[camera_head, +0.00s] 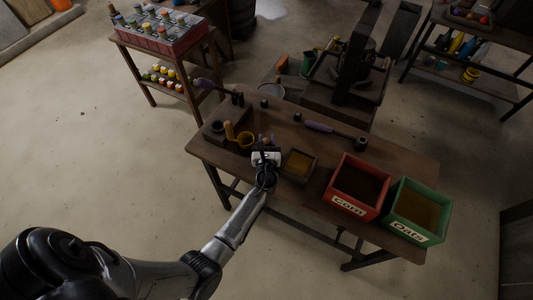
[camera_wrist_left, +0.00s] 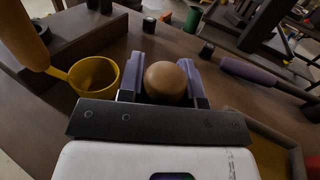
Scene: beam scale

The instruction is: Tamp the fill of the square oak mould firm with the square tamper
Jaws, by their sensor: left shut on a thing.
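The square oak mould (camera_head: 314,157) stands on the bench just right of my left gripper, with a yellowish-brown fill inside. Part of it also shows at the lower right of the left wrist view (camera_wrist_left: 262,133). My left gripper (camera_head: 266,146) is over the bench beside the mould, not over it. Its fingers are shut on a round brown wooden knob (camera_wrist_left: 166,82), which looks like the handle of the square tamper. The tamper's foot is hidden below the knob and gripper. My right gripper is not in view.
A yellow scoop (camera_head: 245,140) stands close left of the gripper. A purple-handled tool (camera_head: 320,127) lies behind the mould; another (camera_head: 206,84) is at the back left. The red Corn bin (camera_head: 349,208) and green Oats bin (camera_head: 412,234) stand to the right.

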